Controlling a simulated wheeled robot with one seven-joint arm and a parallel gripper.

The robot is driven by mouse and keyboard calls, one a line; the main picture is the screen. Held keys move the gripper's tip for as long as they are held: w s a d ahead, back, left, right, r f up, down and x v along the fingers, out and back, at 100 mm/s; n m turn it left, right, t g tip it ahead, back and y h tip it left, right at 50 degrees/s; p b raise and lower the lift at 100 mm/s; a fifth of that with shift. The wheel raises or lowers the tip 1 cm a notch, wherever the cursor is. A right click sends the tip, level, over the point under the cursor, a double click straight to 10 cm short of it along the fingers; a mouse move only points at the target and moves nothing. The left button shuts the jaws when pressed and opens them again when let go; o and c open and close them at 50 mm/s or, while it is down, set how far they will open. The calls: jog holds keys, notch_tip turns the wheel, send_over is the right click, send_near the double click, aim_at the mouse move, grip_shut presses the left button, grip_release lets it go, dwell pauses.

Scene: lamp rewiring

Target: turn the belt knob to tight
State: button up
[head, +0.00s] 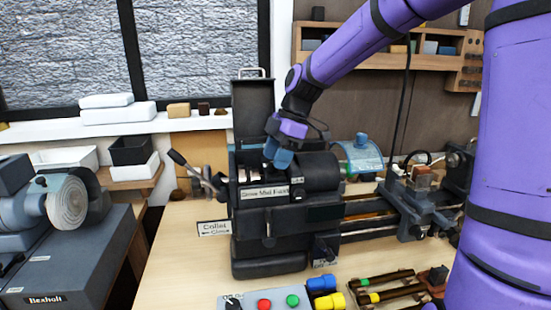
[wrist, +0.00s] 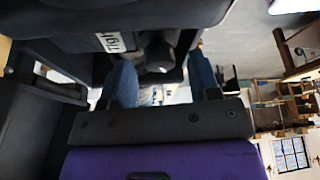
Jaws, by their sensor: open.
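The lathe headstock (head: 285,215) is a dark block in the middle of the head view. My gripper (head: 278,156) is low at its top, behind the front panel, with blue fingers. In the wrist view my gripper (wrist: 162,75) is open, one blue finger on each side of a dark knob (wrist: 160,54). The knob lies between the fingers near their tips; I cannot tell whether either finger touches it. A white label (wrist: 115,41) beside the knob appears upside down and seems to read "Tight". The knob is hidden in the head view, and its pointer direction is not clear.
A raised dark cover (head: 253,108) stands behind the headstock. A lever (head: 190,172) sticks out at left. A clear guard (head: 360,158) and the lathe bed are at right. A button box (head: 265,301) and a tray (head: 385,290) lie in front.

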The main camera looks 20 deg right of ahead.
jog(key=shift+a+f, duration=0.2)
jog(key=shift+f, duration=0.2)
jog(key=c, duration=0.9)
jog(key=shift+m, duration=0.3)
jog(key=m+t, duration=0.1)
jog(key=m, duration=0.3)
jog(key=shift+t, duration=0.4)
jog(key=shift+m+t+h, duration=0.6)
jog(key=shift+m+t, duration=0.2)
jog(key=shift+m, duration=1.5)
